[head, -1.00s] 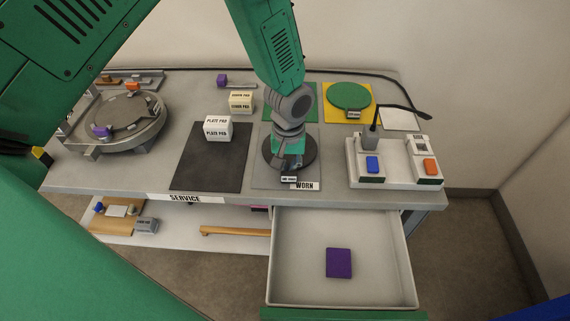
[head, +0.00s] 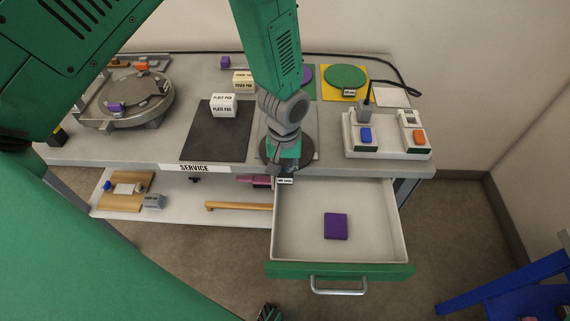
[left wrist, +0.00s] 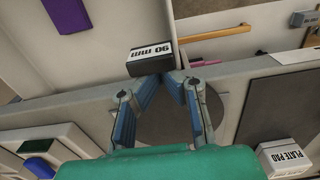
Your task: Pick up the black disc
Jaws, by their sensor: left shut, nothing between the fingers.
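The black disc (head: 301,154) lies flat at the front edge of the bench, partly hidden under my left gripper. In the left wrist view it is the dark round shape (left wrist: 180,122) behind the fingers. A small block marked "90 mm" (head: 285,181) is at its front side, and shows in the left wrist view (left wrist: 150,62) just beyond my fingertips. My left gripper (head: 278,168) points down over the disc's front part. Its fingertips (left wrist: 165,76) meet beside the block, with nothing held. I cannot tell whether they touch the block.
An open drawer (head: 389,242) with a purple block (head: 336,226) juts out below. Plate pad block (head: 223,105) and dark mat (head: 203,148) lie left of the disc. A switch box (head: 388,140) stands right, a round fixture (head: 125,98) far left. A blue frame (head: 500,290) is lower right.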

